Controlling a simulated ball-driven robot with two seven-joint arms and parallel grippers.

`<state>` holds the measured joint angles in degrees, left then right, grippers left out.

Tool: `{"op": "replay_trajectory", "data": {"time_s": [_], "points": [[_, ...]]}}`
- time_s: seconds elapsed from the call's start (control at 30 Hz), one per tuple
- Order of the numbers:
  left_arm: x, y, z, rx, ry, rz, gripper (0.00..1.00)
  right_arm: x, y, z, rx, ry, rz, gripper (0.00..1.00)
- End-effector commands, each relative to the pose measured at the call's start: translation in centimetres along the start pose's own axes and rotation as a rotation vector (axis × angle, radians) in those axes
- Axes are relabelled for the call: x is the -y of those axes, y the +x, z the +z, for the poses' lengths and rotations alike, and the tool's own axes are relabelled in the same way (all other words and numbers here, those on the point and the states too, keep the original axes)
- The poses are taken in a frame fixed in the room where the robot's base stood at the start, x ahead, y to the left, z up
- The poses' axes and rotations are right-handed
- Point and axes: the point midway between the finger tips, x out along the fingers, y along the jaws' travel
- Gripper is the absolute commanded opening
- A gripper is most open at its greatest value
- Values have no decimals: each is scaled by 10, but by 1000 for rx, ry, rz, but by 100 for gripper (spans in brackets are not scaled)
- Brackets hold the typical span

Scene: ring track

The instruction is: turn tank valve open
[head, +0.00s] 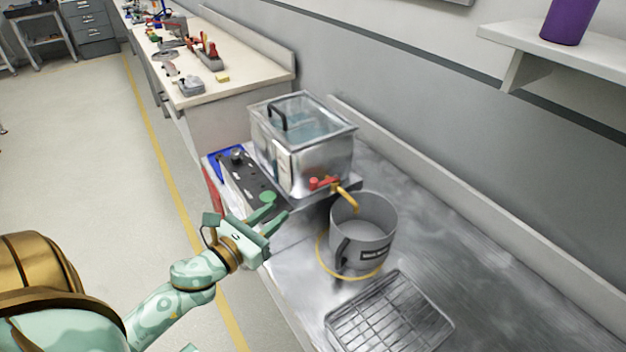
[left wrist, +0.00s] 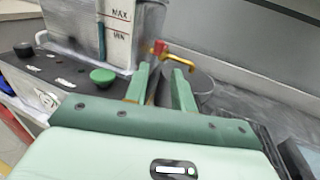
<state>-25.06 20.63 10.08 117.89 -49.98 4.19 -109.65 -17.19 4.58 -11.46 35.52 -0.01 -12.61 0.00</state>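The metal tank (head: 318,172) stands on a raised base on the steel counter, with clear liquid inside. Its valve has a red handle (head: 326,183) low on the front, with a brass spout (head: 347,198) over a grey bucket (head: 375,240). My left gripper (head: 279,209) is open and empty, left of the valve and apart from it. In the left wrist view the red handle (left wrist: 159,47) shows beyond the gap between the open fingertips (left wrist: 160,70); the brass spout (left wrist: 180,61) is partly behind the right finger. My right gripper is not in view.
A black panel (head: 238,178) with a green button (head: 267,197) lies close beside my left gripper. A wire rack tray (head: 390,318) sits in front of the bucket. A yellow ring (head: 322,262) surrounds the bucket's foot. The counter right of the bucket is clear.

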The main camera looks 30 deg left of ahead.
Motion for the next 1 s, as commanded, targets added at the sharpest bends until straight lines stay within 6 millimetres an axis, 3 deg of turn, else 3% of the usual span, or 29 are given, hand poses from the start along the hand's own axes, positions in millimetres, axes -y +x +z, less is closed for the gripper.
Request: {"op": "replay_trajectory", "data": {"time_s": [0.3, 0.5, 0.7, 1.0], "points": [[0, 82, 1, 3, -2, 0, 25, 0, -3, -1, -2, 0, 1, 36], [-1, 121, -1, 0, -4, 1, 25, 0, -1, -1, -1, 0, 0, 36], [-1, 138, -1, -2, -5, 2, 25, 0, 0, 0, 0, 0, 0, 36], [0, 139, -1, -3, -5, 2, 23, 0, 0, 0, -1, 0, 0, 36]]}}
